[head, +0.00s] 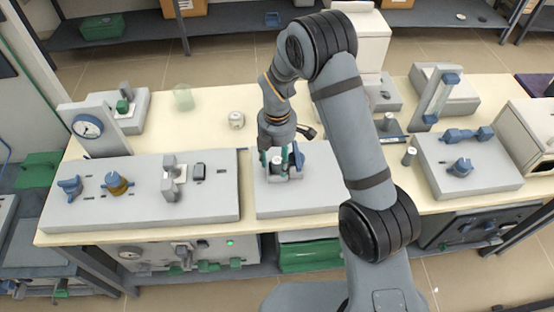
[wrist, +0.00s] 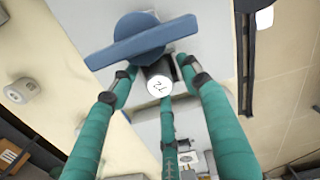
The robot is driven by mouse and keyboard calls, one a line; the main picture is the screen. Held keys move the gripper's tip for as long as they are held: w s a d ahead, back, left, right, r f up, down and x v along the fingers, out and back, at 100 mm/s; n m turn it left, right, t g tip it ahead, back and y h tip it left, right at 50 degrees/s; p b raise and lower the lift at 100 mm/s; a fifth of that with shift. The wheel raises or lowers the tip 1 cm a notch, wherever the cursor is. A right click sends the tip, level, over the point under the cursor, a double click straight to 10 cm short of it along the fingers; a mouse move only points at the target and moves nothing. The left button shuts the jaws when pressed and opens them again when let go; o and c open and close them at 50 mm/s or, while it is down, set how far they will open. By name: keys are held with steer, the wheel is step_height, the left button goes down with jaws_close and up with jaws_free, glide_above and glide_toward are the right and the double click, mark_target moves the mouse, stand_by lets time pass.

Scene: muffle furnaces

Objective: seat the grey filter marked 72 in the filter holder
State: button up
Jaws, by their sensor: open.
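My gripper (head: 281,160) is low over the middle grey panel (head: 325,185) in the head view, its teal fingers spread. In the wrist view the three fingers stand around a short grey cylinder with a white top (wrist: 158,86), which looks like the filter. Its mark is turned and seems to read 72. The fingers appear open around it. In the head view the cylinder shows between the fingers at a small grey block (head: 285,179), which may be the filter holder. I cannot tell how deep the cylinder sits there. A blue bar handle (wrist: 140,40) is right beside it in the wrist view.
A white-topped round piece (head: 236,120) lies on the table behind. Grey cylinders (head: 410,156) stand on the right. The left panel (head: 140,205) carries knobs and a clamp; the right panel (head: 480,178) carries blue fittings.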

steer(key=shift+r, duration=0.1)
step_height(320, 180, up, 12)
stand_by(0.6)
steer(key=shift+f, duration=0.2)
step_height(320, 180, down, 12)
steer(key=shift+w+r+p, duration=0.1)
steer(key=shift+r+p, duration=0.75)
steer(key=shift+r, duration=0.1)
steer(key=shift+r+p, duration=0.65)
steer(key=shift+r, duration=0.3)
